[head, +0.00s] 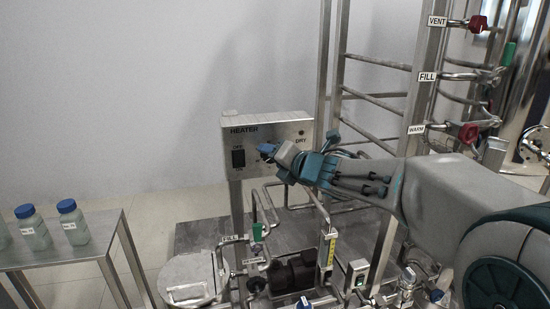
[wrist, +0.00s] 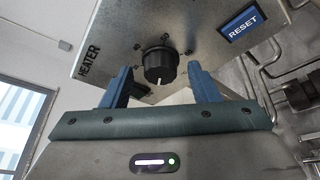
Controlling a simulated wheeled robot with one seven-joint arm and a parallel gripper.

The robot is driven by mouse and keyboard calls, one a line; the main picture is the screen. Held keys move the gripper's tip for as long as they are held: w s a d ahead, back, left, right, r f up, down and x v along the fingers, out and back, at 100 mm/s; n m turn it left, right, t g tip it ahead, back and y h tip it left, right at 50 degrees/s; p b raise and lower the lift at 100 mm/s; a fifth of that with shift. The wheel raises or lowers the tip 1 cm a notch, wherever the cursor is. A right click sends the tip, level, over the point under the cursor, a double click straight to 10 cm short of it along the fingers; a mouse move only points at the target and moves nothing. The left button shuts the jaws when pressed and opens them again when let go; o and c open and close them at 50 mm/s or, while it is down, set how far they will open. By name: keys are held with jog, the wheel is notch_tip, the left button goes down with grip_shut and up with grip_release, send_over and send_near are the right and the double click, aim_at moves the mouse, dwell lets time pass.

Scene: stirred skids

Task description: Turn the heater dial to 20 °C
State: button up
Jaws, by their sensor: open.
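The heater box (head: 280,131) is a metal box labelled HEATER, mounted on the skid in the middle of the head view. Its dial (wrist: 159,66) is a black knob with a white pointer mark, seen in the wrist view; the pointer is toward the bottom of that picture. My gripper (head: 266,149) is in front of the box face and hides the dial in the head view. In the wrist view my gripper (wrist: 160,85) is open, with one blue finger on each side of the dial and gaps between.
A black switch (head: 238,158) is on the box's left side. A blue RESET label (wrist: 243,20) shows on the box. Valves labelled VENT, FILL and WARM (head: 468,133) stand on the right frame. A side table (head: 75,245) with blue-capped bottles (head: 72,223) is at left.

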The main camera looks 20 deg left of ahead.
jog(key=p+v, duration=0.3)
jog(key=v, duration=1)
jog(key=shift+s+d+p, duration=0.25)
jog(key=shift+s+p, duration=0.05)
jog(key=s+d+r+m+t+h+p, duration=0.1)
jog(key=d+r+m+h+p, duration=0.5)
jog(key=d+m+p, duration=0.4)
jog(key=d+r+m+h+p, duration=0.5)
jog(key=d+r+m+p, duration=0.1)
jog(key=d+m+p, duration=0.4)
jog(key=s+d+r+m+g+p, duration=0.1)
jog(key=s+r+m+g+p, duration=0.1)
jog(key=s+m+g+p, duration=0.2)
jog(key=s+d+r+m+g+p, duration=0.2)
jog(key=s+r+m+g+p, duration=0.1)
jog(key=s+m+p, duration=0.6)
jog(key=s+m+g, duration=0.1)
jog(key=s+m, duration=0.2)
jog(key=s, duration=0.1)
jog(key=shift+s+d+h+p, duration=0.25)
jog(key=shift+s+h+p, duration=0.05)
jog(key=shift+h+p, duration=0.1)
